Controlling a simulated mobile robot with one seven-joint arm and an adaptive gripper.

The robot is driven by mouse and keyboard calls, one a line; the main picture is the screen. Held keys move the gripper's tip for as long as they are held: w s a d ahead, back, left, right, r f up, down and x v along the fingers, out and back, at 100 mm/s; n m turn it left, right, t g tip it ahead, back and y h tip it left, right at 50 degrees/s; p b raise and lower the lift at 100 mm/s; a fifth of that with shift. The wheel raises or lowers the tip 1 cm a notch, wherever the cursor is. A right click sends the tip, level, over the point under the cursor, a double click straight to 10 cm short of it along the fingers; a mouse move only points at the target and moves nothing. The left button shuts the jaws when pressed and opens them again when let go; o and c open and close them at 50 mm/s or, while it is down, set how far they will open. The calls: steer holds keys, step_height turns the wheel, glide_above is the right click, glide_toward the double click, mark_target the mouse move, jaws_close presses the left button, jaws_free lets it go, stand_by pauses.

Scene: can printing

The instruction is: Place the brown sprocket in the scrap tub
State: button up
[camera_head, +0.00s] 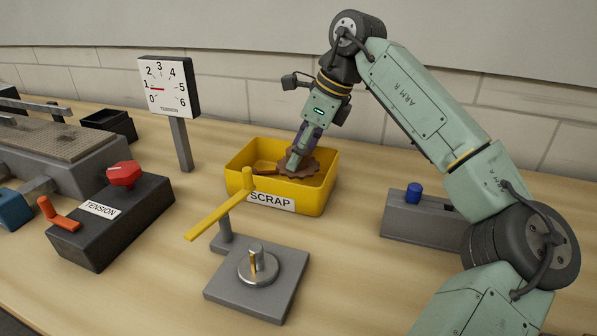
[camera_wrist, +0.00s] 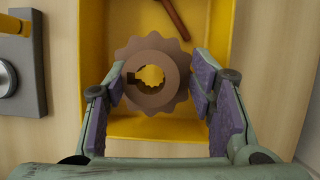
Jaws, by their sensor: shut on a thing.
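The brown sprocket (camera_wrist: 152,97) is a toothed disc with a raised hub and a hole, through which yellow shows in the wrist view. My gripper (camera_wrist: 160,85) is shut on it, with one purple-padded finger on each side. The yellow scrap tub (camera_head: 321,202) carries a SCRAP label and stands in the middle of the table in the head view. There the sprocket (camera_head: 313,163) shows at my gripper (camera_head: 295,163), within the outline of the tub's opening. I cannot tell whether it touches the tub floor. The tub's yellow floor (camera_wrist: 188,40) shows behind the sprocket in the wrist view.
A brown rod-like piece (camera_wrist: 172,18) lies in the tub. A grey plate with a round hub (camera_head: 258,264) and a yellow lever (camera_head: 220,217) stand in front of the tub. A tension dial (camera_head: 168,86), a tension box (camera_head: 120,215) and a grey box with a blue button (camera_head: 413,192) stand around it.

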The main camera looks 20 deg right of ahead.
mark_target(300, 171)
steer(key=shift+f, duration=2.35)
steer(key=shift+f, duration=0.15)
steer(key=o, duration=1.1)
steer(key=shift+c, duration=0.2)
steer(key=v, duration=1.2)
